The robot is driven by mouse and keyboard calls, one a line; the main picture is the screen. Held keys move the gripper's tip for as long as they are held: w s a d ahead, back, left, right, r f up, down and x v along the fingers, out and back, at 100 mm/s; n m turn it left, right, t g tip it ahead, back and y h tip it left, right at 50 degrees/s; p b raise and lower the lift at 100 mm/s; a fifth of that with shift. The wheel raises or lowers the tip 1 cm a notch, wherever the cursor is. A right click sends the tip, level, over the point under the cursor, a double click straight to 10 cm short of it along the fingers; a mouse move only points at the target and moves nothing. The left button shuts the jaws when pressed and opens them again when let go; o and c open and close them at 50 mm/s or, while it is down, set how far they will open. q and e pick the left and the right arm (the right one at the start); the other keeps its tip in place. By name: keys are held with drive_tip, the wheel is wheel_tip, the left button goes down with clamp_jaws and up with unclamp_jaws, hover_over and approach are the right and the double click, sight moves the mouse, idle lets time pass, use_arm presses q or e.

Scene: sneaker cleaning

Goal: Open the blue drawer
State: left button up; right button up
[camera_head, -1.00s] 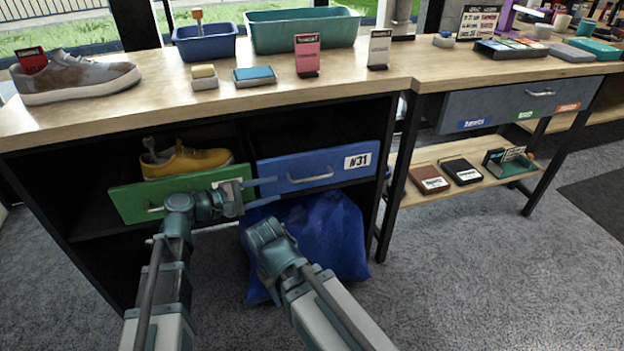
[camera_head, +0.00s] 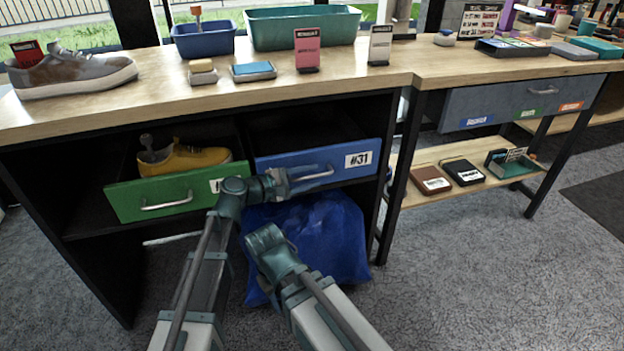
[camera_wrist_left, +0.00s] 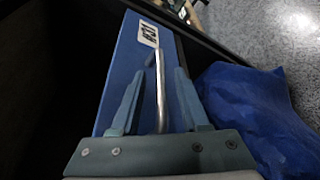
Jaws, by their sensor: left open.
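The blue drawer (camera_head: 345,150) has a label reading #31 and a silver bar handle (camera_head: 325,173). It sits under the wooden top, right of the green drawer. My left gripper (camera_head: 305,182) is open at the handle, in front of the drawer. In the left wrist view the handle (camera_wrist_left: 160,88) runs between the two open fingers (camera_wrist_left: 158,98), with the blue drawer front (camera_wrist_left: 122,62) behind it. I cannot tell whether the fingers touch the handle. My right forearm shows low in the middle, but its gripper does not show.
The green drawer (camera_head: 130,204) stands out at the left with a yellow shoe (camera_head: 195,159) in it. A blue bag (camera_head: 335,235) is on the floor below the blue drawer. Black table legs (camera_head: 397,180) stand to the right. Open carpet (camera_head: 470,270) lies at the front right.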

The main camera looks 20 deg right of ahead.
use_arm(q)
drive_tip(key=shift+w+d+f, duration=0.1)
drive_tip(key=shift+d, duration=0.35)
clamp_jaws()
drive_tip(key=shift+a, duration=0.1)
idle(1.1)
